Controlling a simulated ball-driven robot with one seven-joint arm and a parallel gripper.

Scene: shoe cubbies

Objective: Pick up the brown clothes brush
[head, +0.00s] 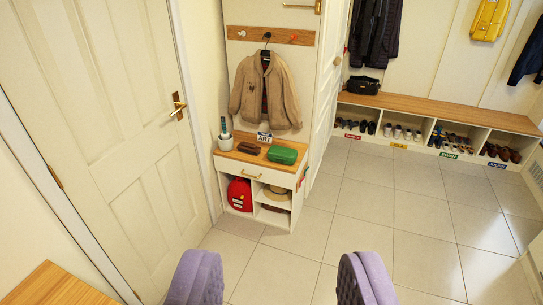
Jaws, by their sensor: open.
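A small brown object that looks like the clothes brush (249,148) lies on the wooden top of a small white cabinet (228,163). It is left of a green case (282,155) and right of a light cup (226,142) holding upright items. My gripper (275,285) shows at the bottom edge as two purple padded fingers, wide apart with only floor between them. It is open and empty, well short of the cabinet. Another brownish item (276,208) is in the cabinet's lower cubby, too small to identify.
A tan jacket (266,90) hangs above the cabinet. A red item (240,194) and a straw hat (278,192) fill cubbies. A closed door (100,120) stands left, a wooden surface (58,285) lower left. A shoe bench (440,110) lines the back. The tiled floor is clear.

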